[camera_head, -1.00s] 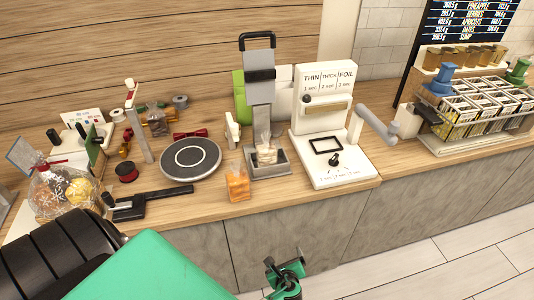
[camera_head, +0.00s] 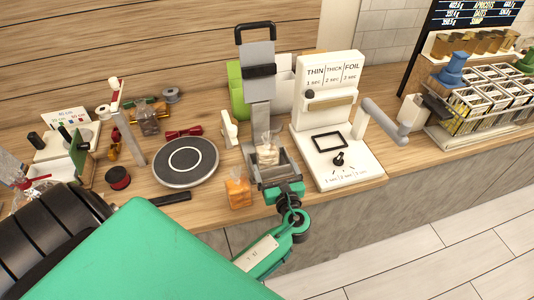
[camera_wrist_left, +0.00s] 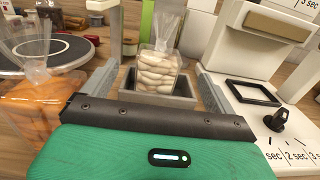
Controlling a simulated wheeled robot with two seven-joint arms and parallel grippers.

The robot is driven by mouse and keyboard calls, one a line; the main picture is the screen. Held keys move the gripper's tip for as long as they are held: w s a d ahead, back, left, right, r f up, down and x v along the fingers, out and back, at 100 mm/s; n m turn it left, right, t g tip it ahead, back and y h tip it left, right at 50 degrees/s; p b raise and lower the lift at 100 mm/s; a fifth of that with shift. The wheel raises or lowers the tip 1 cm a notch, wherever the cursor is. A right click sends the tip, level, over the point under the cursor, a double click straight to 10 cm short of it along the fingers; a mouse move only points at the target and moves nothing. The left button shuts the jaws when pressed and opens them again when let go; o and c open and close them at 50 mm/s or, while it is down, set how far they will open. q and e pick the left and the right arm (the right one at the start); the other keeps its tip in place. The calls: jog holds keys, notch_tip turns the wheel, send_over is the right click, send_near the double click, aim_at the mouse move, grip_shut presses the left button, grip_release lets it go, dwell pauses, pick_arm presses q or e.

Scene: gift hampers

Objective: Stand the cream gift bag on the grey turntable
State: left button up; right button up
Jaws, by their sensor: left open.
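The cream gift bag (camera_head: 267,154) is a clear bag of pale pieces with a gathered top. It stands upright in a small grey tray (camera_wrist_left: 187,99) below the tall grey stand. The wrist view shows the bag (camera_wrist_left: 158,72) straight ahead. My left gripper (camera_head: 270,172) is open, its fingers reaching toward the bag from the front, one toward each side. I cannot tell whether they touch it. The grey turntable (camera_head: 186,161) is round and bare, left of the bag; its edge shows in the wrist view (camera_wrist_left: 75,52). My right gripper is out of view.
An orange bag (camera_head: 238,192) stands just left of my left gripper, near the counter's front edge. A white sealer (camera_head: 338,150) with a side crank stands close on the right. Red ribbon (camera_head: 184,132) and a small white item (camera_head: 229,128) lie behind the turntable.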

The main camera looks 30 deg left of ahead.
aim_at(270, 155)
pick_arm(q)
jog(key=x, duration=0.3)
jog(key=shift+p, duration=0.3)
jog(key=shift+w+a, duration=0.2)
jog(key=shift+a, duration=0.05)
jog(key=shift+w+a+r+p, duration=0.15)
jog(key=shift+w+a+p, duration=0.2)
jog(key=shift+p, duration=0.1)
jog(key=p+x, duration=0.2)
jog(key=x, duration=0.1)
jog(key=shift+w+a, duration=0.15)
jog(key=shift+a, duration=0.05)
jog(key=shift+w+a+f, duration=0.2)
jog(key=shift+w+a, duration=0.1)
jog(key=shift+a, duration=0.1)
jog(key=shift+d, duration=0.1)
jog(key=c, duration=1.2)
jog(key=shift+o, duration=0.3)
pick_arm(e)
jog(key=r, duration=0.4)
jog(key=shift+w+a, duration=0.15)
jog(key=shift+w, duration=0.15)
